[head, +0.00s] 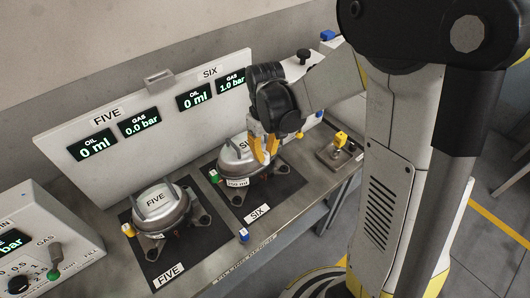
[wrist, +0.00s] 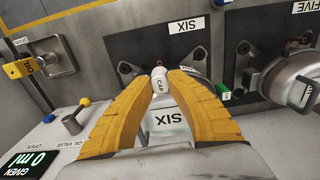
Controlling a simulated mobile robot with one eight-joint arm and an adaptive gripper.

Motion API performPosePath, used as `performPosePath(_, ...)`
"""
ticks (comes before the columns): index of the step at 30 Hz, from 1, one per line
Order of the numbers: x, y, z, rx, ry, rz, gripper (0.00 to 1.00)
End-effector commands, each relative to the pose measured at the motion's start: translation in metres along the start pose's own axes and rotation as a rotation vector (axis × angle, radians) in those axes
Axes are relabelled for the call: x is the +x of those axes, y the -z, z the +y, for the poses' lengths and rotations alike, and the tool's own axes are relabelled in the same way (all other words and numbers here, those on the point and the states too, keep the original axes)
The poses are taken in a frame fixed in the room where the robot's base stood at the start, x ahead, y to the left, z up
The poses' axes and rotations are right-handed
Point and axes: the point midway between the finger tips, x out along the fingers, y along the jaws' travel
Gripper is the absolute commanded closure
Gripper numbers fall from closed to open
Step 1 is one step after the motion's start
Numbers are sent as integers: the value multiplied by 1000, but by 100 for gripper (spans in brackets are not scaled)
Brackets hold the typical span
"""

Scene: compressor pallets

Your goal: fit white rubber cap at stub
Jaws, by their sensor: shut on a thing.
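My gripper (head: 266,150) has yellow fingers and is lowered over the right side of compressor SIX (head: 238,158), a grey metal body on a black mat. In the wrist view my gripper (wrist: 160,80) is shut on the white rubber cap (wrist: 159,86), which is marked CAP and sits between the fingertips. A small reddish part shows just beyond the cap; I cannot tell whether it is the stub or whether the cap touches it. Part of compressor SIX (wrist: 193,62) shows behind the fingers.
Compressor FIVE (head: 160,208) stands on its own mat to the left. A display panel (head: 150,105) rises behind both. A console with a lever (head: 40,245) is at the lower left. A small fixture with a yellow top (head: 340,140) stands to the right.

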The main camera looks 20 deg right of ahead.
Motion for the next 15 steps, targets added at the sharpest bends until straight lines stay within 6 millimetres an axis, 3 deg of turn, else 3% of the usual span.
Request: performPosePath(15, 50, 0, 0, 0, 0, 0, 100)
